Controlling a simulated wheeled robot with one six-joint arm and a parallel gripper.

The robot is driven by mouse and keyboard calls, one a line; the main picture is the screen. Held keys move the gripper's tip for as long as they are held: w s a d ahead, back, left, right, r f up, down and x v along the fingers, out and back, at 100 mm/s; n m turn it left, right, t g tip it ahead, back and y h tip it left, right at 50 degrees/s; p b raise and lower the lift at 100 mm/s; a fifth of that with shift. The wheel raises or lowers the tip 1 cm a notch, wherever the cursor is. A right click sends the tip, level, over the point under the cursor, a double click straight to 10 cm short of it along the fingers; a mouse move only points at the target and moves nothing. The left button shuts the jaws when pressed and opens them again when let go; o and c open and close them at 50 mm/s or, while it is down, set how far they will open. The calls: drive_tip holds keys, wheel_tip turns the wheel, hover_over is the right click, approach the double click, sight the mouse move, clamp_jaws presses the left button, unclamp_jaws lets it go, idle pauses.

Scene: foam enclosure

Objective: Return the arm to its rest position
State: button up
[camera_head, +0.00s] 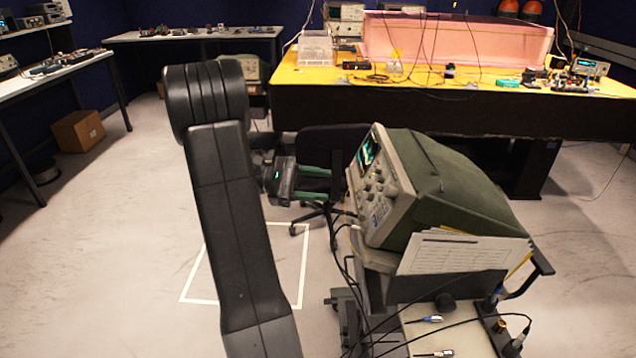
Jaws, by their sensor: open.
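My arm rises through the left middle of the head camera view, with its dark link upright and the rounded joint at the top. My gripper (328,184) extends to the right from behind the arm. Its two green fingers are apart, with nothing seen between them. The fingertips are in front of a dark office chair in the picture and left of the green oscilloscope. Part of the wrist is hidden behind the arm link.
A green oscilloscope (445,190) sits tilted on a cart (455,335) at right, with cables hanging. Behind are a dark chair (345,140) and a yellow-topped bench (430,85). A cardboard box (78,131) is at left. The floor (110,250) at left is clear around a white taped outline.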

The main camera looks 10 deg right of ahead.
sight(385, 191)
drive_tip(key=shift+d, duration=0.15)
drive_tip(key=p+x, duration=0.1)
drive_tip(key=x, duration=1.2)
drive_tip(key=shift+s+d+p, duration=0.2)
drive_tip(key=shift+d+p, duration=0.1)
drive_tip(key=shift+p, duration=0.05)
drive_tip(key=shift+a, duration=0.1)
